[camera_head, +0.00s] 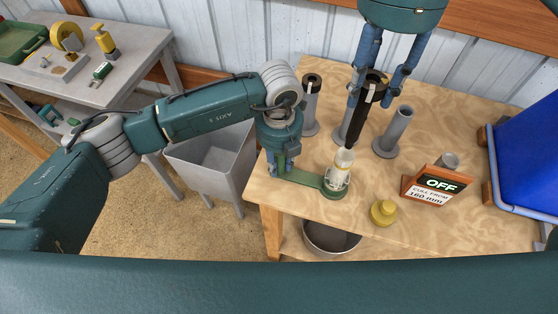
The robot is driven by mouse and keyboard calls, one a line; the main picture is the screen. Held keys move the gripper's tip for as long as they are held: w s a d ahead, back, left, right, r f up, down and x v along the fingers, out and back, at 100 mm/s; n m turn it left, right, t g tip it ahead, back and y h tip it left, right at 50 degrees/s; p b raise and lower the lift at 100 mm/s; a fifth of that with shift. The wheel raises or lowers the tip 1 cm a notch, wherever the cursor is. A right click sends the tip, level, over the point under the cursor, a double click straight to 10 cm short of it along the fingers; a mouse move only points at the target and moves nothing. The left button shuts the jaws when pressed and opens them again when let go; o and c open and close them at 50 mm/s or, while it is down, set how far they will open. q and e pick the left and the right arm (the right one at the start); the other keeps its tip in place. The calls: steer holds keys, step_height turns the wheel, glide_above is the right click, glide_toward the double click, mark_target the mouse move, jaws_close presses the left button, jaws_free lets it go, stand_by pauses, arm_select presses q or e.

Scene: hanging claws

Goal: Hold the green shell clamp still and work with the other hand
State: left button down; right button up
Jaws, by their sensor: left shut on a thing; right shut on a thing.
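The green shell clamp (308,179) lies low over the wooden table near its left edge. Its round end is around the base of a pale, cream-topped cylinder (342,160). My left gripper (281,170) is shut on the clamp's left end. My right gripper (369,95) comes down from the top and is shut on a long black rod (357,122) with a white mark near its top. The rod slants down, and its lower tip is at the cylinder's top; I cannot tell whether it touches or enters it.
Grey tubes stand behind, one (311,108) with a black-topped piece, one (394,132) empty. A blue bin (525,150) is at far right. A grey bin (212,158) stands left of the table.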

jaws_close()
arm_select(q)
steer(key=c, duration=1.4)
jaws_free()
step_height(320, 180, up, 12)
